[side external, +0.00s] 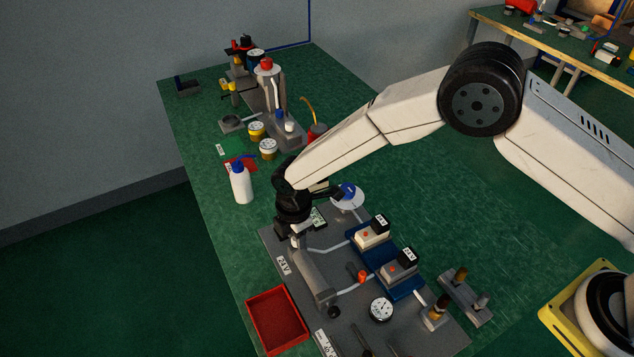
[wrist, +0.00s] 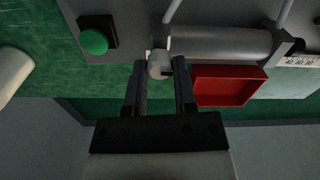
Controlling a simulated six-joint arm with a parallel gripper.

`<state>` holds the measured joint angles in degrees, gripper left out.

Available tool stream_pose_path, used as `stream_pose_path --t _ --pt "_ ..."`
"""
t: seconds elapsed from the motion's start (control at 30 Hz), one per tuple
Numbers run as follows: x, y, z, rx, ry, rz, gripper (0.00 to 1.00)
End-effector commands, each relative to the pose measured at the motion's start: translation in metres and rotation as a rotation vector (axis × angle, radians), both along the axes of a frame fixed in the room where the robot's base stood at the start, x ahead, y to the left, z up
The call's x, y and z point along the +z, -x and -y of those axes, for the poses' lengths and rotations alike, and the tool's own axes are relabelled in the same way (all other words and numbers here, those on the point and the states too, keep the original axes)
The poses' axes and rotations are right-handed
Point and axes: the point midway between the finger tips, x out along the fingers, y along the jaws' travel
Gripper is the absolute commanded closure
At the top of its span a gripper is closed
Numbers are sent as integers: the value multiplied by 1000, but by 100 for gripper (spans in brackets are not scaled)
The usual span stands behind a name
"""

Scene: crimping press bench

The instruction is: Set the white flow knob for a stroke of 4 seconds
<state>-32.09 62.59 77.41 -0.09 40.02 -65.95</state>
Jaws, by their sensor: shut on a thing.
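The white flow knob (wrist: 159,65) sits at the left end of the grey cylinder (wrist: 220,42) in the wrist view, with a dark mark on its right side. My gripper (wrist: 160,80) has its two dark fingers on either side of the knob and is shut on it. In the side external view my gripper (side external: 294,231) reaches down to the far end of the cylinder (side external: 313,278), and the fingers and arm end hide most of the knob.
A red tray (side external: 276,320) lies beside the cylinder. A blue base (side external: 387,264) with two valve blocks and a round gauge (side external: 381,309) are to the right. A green button (wrist: 94,41) is near the knob. A white bottle (side external: 241,186) stands behind on the green bench.

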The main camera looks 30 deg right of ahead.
Motion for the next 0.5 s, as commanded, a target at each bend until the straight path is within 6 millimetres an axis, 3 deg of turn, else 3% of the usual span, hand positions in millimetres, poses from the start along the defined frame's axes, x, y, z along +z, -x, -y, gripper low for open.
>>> stream_pose_path --t 0.5 --pt "0 0 -1 -435 -3 1 100"
